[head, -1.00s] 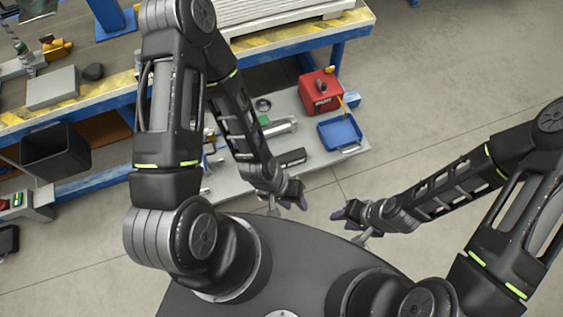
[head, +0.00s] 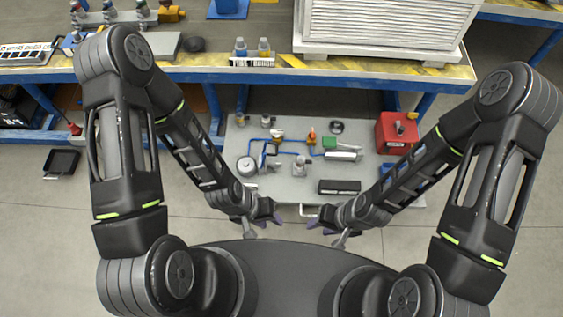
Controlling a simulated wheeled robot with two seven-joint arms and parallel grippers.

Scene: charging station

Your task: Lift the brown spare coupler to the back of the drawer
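A grey drawer or low shelf (head: 236,140) is out from under the workbench, with several parts on it. Neither touches a part.
A black block (head: 339,187) lies near the front, and a round silver part (head: 247,166) at the left. The workbench (head: 350,72) overhangs behind, with a white slatted case (head: 390,25) on top.

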